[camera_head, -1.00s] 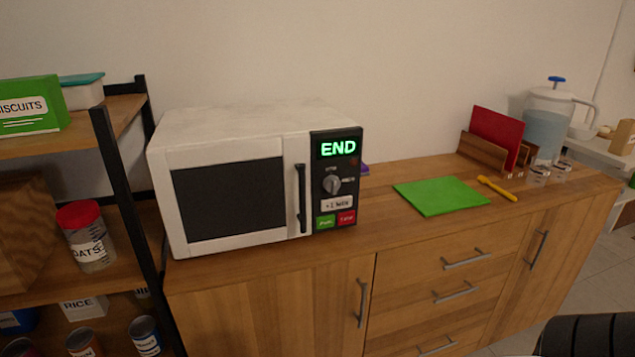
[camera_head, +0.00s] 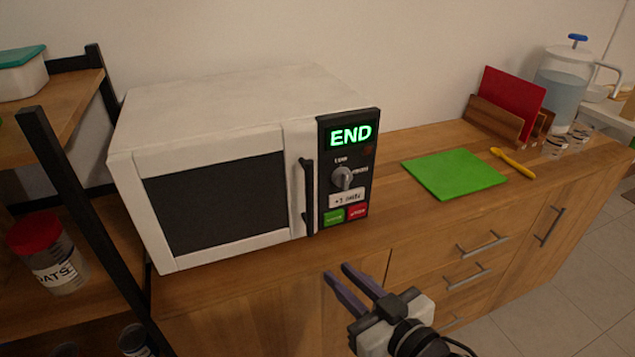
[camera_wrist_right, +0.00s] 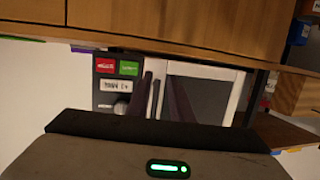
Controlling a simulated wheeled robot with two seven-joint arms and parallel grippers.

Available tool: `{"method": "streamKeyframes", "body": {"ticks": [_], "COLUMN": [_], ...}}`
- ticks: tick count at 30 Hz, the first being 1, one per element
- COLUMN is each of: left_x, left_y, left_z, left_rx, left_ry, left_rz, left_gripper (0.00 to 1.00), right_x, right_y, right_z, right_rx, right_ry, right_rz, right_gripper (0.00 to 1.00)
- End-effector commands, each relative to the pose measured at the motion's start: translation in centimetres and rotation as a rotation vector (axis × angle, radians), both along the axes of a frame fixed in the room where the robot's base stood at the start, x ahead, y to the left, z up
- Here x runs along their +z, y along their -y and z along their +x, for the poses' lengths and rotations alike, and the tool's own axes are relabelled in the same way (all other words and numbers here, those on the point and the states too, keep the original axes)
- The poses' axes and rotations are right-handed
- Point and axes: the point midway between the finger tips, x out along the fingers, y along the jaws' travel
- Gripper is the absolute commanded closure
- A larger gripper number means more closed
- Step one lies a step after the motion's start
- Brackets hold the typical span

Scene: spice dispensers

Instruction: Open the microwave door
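The white microwave (camera_head: 230,105) stands on the wooden counter with its door (camera_head: 215,205) shut. Its black vertical handle (camera_head: 307,195) is at the door's right edge, beside the control panel, whose display reads END. My right gripper (camera_head: 345,272) is in front of and below the handle, apart from it. Its two dark fingers are spread with nothing between them. In the right wrist view the microwave appears upside down, with the panel's red and green buttons (camera_wrist_right: 118,67) and the door window (camera_wrist_right: 200,95) beyond the fingers. My left gripper is not in view.
A green mat (camera_head: 453,174) and a yellow utensil (camera_head: 513,163) lie on the counter to the right. A black-framed shelf (camera_head: 65,180) with a red-lidded jar (camera_head: 48,255) stands close on the left. Cabinet drawers (camera_head: 480,265) with handles are below the counter.

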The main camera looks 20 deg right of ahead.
Motion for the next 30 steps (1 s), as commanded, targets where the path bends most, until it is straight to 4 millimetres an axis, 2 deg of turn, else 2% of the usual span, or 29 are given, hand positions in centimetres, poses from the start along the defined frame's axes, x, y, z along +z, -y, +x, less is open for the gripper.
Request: {"method": "streamKeyframes", "body": {"ticks": [1, 3, 6, 7, 11, 24, 30], "left_x": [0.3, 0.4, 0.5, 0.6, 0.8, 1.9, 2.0], "left_y": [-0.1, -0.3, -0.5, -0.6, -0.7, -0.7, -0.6], "left_z": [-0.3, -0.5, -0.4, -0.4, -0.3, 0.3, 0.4], "left_rx": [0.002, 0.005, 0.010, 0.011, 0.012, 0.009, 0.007], "left_ry": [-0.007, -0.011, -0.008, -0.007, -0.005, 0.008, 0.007], "left_rz": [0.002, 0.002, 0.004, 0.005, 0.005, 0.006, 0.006], "left_gripper": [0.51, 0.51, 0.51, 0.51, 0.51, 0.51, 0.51], "right_x": [4.0, 7.7, 10.6, 11.0, 11.3, 11.2, 11.0], "right_y": [0.0, 0.1, -0.1, -0.1, -0.3, -2.0, -2.4], "right_z": [0.8, 1.3, 1.6, 1.8, 3.0, 10.1, 11.4], "right_rx": [0.007, 0.013, 0.020, 0.022, 0.022, 0.022, 0.023], "right_ry": [0.074, 0.147, 0.206, 0.215, 0.223, 0.220, 0.218], "right_rz": [0.007, 0.022, 0.035, 0.036, 0.039, 0.038, 0.038], "right_gripper": [0.80, 0.80, 0.80, 0.80, 0.80, 0.80, 0.80]}}
